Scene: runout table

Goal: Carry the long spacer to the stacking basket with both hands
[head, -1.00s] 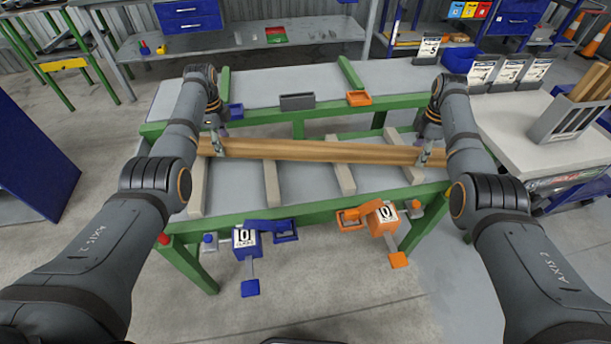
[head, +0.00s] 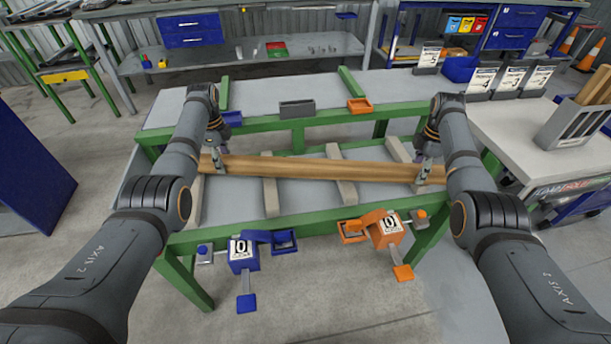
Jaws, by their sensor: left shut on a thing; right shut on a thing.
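The long spacer (head: 310,171), a long wooden beam, lies crosswise over the pale bars of the green-framed runout table. My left gripper (head: 218,162) is shut on it near its left end. My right gripper (head: 424,174) is shut on it near its right end. The spacer looks nearly level, its right end slightly lower in the picture. I cannot tell whether it touches the bars or hangs just above them. A grey slotted holder (head: 566,131) with wooden pieces in it stands on the white bench at the right; it may be the stacking basket.
Pale crossbars (head: 341,190) lie under the spacer. A blue control box (head: 243,257) and an orange one (head: 385,232) stick out at the table's front. A grey bin (head: 297,109) and an orange tray (head: 360,105) sit along the back section. Card holders (head: 510,80) line the white bench's back.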

